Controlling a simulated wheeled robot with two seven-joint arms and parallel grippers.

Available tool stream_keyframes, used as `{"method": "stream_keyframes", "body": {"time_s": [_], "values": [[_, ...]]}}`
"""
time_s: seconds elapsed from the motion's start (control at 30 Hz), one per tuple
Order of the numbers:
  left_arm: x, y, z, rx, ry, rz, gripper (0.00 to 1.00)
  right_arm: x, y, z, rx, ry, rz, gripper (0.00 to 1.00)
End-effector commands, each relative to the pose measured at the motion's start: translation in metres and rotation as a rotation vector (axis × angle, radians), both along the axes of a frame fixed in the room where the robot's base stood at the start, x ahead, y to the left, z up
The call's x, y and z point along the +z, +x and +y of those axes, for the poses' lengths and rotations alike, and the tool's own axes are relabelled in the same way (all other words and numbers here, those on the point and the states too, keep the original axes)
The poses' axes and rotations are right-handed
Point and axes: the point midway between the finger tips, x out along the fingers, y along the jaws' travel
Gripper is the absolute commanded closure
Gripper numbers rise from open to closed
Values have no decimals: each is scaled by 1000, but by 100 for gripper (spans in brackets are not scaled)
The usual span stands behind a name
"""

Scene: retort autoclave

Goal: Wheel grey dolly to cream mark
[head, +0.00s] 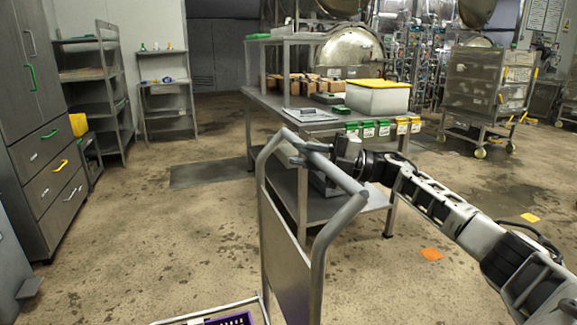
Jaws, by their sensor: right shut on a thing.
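The grey dolly (284,235) stands close in front of me, with an upright panel and a tubular push handle. Its lower deck rail shows at the bottom edge, with part of a purple crate (232,319) there. My right gripper (312,153) comes in from the right and is shut on the top bar of the dolly's handle. My left gripper is not in view.
A metal workbench (265,103) with trays and a white bin (376,97) stands just beyond the dolly. Grey cabinets (45,150) and shelves (93,80) line the left. A wheeled rack (488,85) stands back right. The stained floor at left centre is clear, with a dark flat panel (207,173).

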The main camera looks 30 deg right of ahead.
Motion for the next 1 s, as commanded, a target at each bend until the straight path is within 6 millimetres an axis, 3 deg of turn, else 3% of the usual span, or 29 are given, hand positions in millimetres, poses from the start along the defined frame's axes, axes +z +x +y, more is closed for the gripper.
{"method": "stream_keyframes", "body": {"time_s": [0.33, 0.87, 0.9, 0.93, 1.0], "values": [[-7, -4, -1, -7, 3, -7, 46, 0, -6, -40, 8, 0, -2, 100], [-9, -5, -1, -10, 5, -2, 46, 1, -7, -47, 7, 1, -1, 100], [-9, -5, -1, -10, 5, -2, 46, 1, -7, -47, 6, 1, -1, 66], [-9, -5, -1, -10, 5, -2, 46, 1, -7, -47, 7, 1, -1, 58], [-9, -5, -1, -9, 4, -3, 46, 1, -7, -46, 8, 1, -1, 56]]}}
